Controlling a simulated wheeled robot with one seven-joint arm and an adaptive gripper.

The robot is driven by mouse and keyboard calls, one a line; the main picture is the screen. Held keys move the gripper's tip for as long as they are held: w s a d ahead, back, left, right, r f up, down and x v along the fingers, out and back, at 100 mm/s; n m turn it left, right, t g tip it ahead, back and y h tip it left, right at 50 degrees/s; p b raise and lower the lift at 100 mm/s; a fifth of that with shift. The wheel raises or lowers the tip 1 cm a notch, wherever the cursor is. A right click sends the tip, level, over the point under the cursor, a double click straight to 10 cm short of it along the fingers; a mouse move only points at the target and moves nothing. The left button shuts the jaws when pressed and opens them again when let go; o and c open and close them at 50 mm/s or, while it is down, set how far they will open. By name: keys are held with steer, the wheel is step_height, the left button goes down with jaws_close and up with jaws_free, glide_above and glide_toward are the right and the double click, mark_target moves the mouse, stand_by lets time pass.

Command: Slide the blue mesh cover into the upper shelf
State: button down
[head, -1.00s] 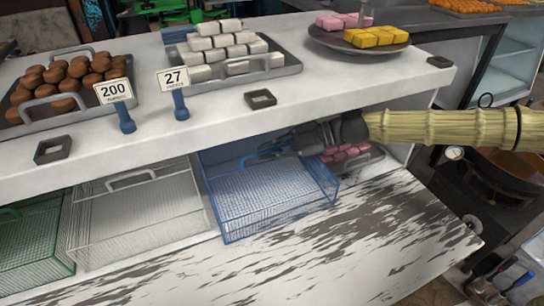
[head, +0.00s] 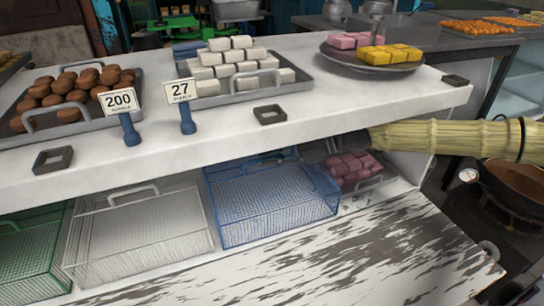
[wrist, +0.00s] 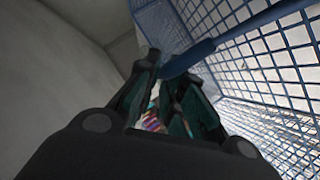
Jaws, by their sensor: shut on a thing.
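The blue mesh cover (head: 275,200) is an open wire basket shape on the lower level under the white counter. It lies between the white mesh cover and a tray of pink blocks, with its front edge near the front of the compartment. My gripper (wrist: 172,75) is shut on the cover's blue handle (wrist: 188,57) in the wrist view. The cover's mesh wall fills the right of that view. In the head view my gripper (head: 290,156) reaches in from the right beneath the counter, at the cover's rear, and the counter edge partly hides it.
The white mesh cover (head: 135,230) and green mesh cover (head: 30,255) stand left of the blue one. The pink-block tray (head: 368,182) is close on its right. The counter (head: 225,130) overhangs all of them. A worn white board (head: 370,250) in front is clear.

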steer(key=c, duration=1.5)
jaws_free()
steer(key=shift+w+f, duration=0.1)
steer(key=shift+f, duration=0.3)
steer(key=shift+o, duration=0.2)
steer(key=shift+r, duration=0.15)
